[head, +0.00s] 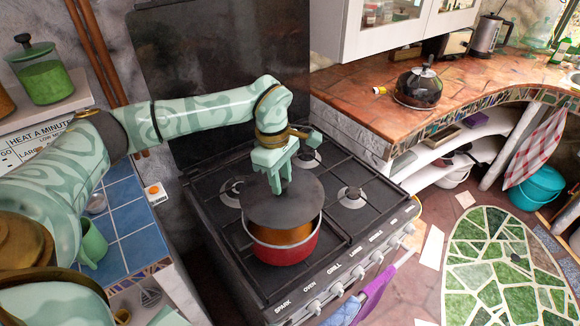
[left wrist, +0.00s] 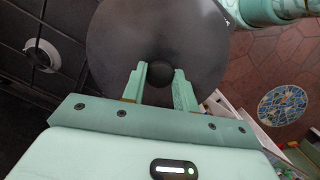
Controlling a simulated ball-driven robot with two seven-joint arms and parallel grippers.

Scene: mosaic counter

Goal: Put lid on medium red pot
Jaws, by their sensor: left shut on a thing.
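The red pot (head: 283,252) stands on the front part of the stove, its copper-coloured inside partly showing. A dark round lid (head: 290,208) hangs over it, shifted toward the back. A gap shows between the lid's front edge and the pot's front rim. My left gripper (head: 281,188) points down and is shut on the lid's knob. In the left wrist view the dark knob (left wrist: 160,74) sits between the two fingers, with the lid (left wrist: 125,40) spread beyond them. The pot is hidden there. My right gripper is not in view.
The black stove top (head: 222,217) has several burners around the pot. A kettle (head: 418,87) stands on the counter at the right. A green mug (head: 93,243) is on the blue-tiled surface at the left. A purple cloth (head: 374,292) hangs at the stove's front.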

